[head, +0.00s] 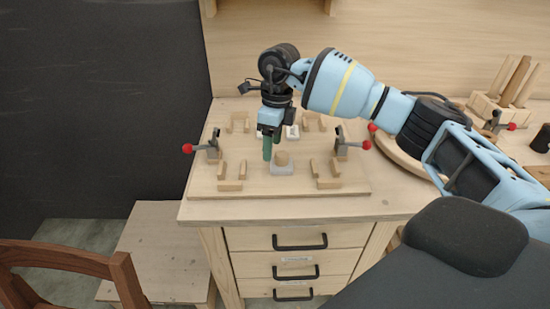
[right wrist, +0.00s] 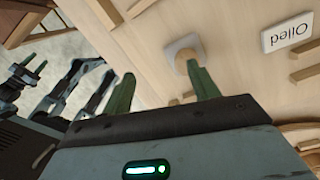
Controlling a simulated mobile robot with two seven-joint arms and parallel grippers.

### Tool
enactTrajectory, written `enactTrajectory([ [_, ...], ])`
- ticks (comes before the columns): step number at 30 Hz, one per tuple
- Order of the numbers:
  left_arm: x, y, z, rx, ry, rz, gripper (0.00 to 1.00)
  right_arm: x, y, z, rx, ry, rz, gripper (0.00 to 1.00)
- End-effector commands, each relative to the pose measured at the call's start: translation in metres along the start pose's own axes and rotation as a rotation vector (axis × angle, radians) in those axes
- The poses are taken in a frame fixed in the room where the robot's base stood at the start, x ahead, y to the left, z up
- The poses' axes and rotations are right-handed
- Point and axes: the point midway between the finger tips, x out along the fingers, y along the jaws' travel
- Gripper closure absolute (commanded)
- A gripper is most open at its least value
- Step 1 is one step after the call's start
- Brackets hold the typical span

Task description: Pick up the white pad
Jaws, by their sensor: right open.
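The board (head: 232,190) carries several wooden blocks and two red-knobbed clamps (head: 210,149) (head: 345,147). A round wooden piece (head: 399,153) and a slatted holder (head: 500,95) are at right. A wooden chair (head: 72,259) stands front left.

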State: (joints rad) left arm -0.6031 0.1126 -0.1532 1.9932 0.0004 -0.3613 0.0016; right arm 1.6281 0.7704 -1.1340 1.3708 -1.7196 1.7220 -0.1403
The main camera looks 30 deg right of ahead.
Motion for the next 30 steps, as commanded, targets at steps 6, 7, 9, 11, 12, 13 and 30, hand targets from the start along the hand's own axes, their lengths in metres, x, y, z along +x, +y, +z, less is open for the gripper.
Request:
enactTrajectory([
  [6,0.002,0.000,-0.004,0.001,0.009,0.000,0.53,-0.025,-0.025,-0.016,0.036,0.055,-0.088,0.40],
  [7,0.002,0.000,-0.004,0.001,0.009,0.000,0.53,-0.026,-0.026,-0.017,0.037,0.057,-0.090,0.40],
  [9,0.002,0.000,-0.004,0.001,0.008,0.000,0.53,-0.026,-0.026,-0.017,0.037,0.058,-0.091,0.40],
  [11,0.002,0.000,-0.004,0.001,0.007,0.000,0.53,-0.025,-0.026,-0.017,0.037,0.057,-0.090,0.40],
  [12,0.002,0.000,-0.003,0.001,0.006,0.000,0.53,-0.023,-0.026,-0.017,0.037,0.058,-0.090,0.40],
  [13,0.001,0.000,-0.002,0.001,0.005,0.000,0.53,-0.021,-0.026,-0.017,0.037,0.058,-0.089,0.40],
  [30,-0.003,0.001,0.001,0.000,-0.004,0.000,0.53,0.024,-0.032,-0.020,0.036,0.057,-0.087,0.40],
])
